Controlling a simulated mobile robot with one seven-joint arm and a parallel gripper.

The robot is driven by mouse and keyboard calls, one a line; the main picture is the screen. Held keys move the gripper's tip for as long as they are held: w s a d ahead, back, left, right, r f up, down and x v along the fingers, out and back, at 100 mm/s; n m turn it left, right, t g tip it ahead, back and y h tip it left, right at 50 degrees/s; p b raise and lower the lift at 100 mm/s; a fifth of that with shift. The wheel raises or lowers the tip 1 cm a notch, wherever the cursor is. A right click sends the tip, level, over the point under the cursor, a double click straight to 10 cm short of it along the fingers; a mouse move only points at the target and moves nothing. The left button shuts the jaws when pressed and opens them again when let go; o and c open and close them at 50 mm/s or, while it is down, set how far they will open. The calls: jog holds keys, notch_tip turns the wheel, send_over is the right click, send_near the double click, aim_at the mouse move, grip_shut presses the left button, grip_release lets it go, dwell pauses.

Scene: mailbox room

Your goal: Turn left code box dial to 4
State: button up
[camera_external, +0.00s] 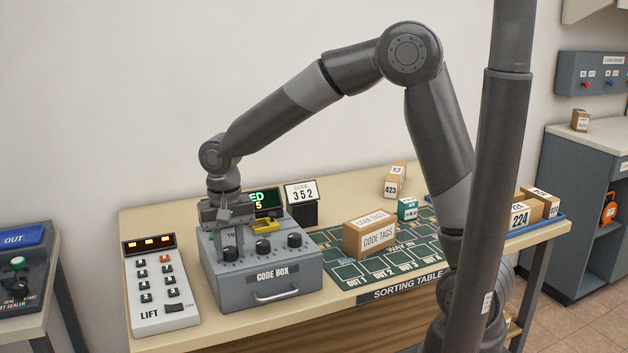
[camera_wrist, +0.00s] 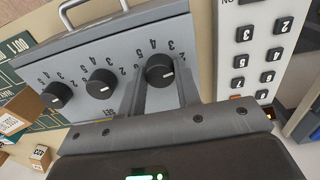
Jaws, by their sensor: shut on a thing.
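The grey code box (camera_external: 262,275) stands on the table with a row of three black dials on its sloped top. My gripper (camera_external: 230,247) points down at the left dial (camera_external: 230,255), its fingers on either side of it. In the wrist view, which is turned around, the left dial (camera_wrist: 160,70) is the rightmost and sits between my two fingers (camera_wrist: 158,85), gripped by them. Its white mark shows, but the number it points at is unclear. The middle dial (camera_wrist: 101,83) and right dial (camera_wrist: 56,95) are free. My arm partly hides the green-lettered display (camera_external: 267,201).
The lift keypad (camera_external: 157,287) stands close left of the code box. A code tags box (camera_external: 370,235) sits on the green mat (camera_external: 350,272) to the right. A yellow piece (camera_external: 265,226) lies on the box top.

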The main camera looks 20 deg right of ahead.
jog(key=c, duration=0.4)
jog(key=shift+n, duration=0.4)
jog(key=n, duration=1)
jog(key=shift+n, duration=2.4)
jog(key=o, duration=1)
